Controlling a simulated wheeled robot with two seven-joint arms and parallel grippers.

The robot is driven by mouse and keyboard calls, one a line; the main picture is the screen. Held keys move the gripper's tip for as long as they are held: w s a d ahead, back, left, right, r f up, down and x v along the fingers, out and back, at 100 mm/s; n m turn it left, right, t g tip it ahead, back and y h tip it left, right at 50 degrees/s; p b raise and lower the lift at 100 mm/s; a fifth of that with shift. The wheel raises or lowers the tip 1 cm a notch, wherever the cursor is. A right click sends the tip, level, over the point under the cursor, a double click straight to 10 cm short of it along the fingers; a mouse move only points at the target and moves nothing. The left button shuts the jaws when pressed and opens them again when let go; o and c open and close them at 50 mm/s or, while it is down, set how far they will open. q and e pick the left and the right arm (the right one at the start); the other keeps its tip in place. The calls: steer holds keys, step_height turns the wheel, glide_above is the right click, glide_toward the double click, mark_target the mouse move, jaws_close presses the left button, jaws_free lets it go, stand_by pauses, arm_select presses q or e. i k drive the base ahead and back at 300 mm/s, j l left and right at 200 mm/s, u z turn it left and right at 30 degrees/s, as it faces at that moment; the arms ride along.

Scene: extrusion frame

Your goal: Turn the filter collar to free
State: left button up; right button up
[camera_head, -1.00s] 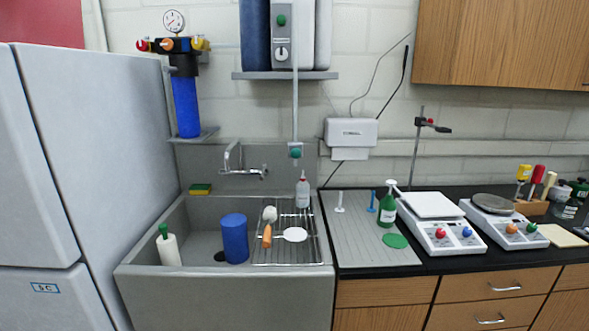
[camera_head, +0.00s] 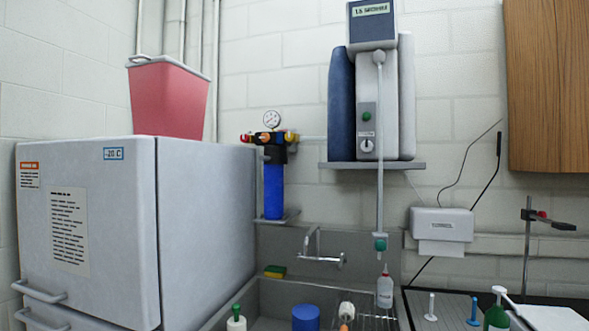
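The filter assembly hangs on the back wall just right of the freezer. Its blue upright housing (camera_head: 273,191) sits under a black collar and head (camera_head: 275,155). Orange, red and yellow fittings and a round white pressure gauge (camera_head: 271,119) are above it. The collar is small here and its turn position cannot be made out. The housing's lower end is at a small grey shelf (camera_head: 278,216). Neither of my grippers is in view.
A tall grey-white freezer (camera_head: 88,220) stands close on the left, with a red bin (camera_head: 168,97) on top. Below the filter is a grey sink (camera_head: 262,300) with a tap (camera_head: 313,245). A wall unit (camera_head: 375,100) stands on a shelf to the right.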

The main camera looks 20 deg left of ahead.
mark_target(272, 155)
steer(key=j+z, duration=0.15)
steer(key=j, duration=1)
steer(key=j+z, duration=0.15)
steer(key=j, duration=1)
steer(key=k+j+z, duration=0.15)
steer(key=j, duration=1)
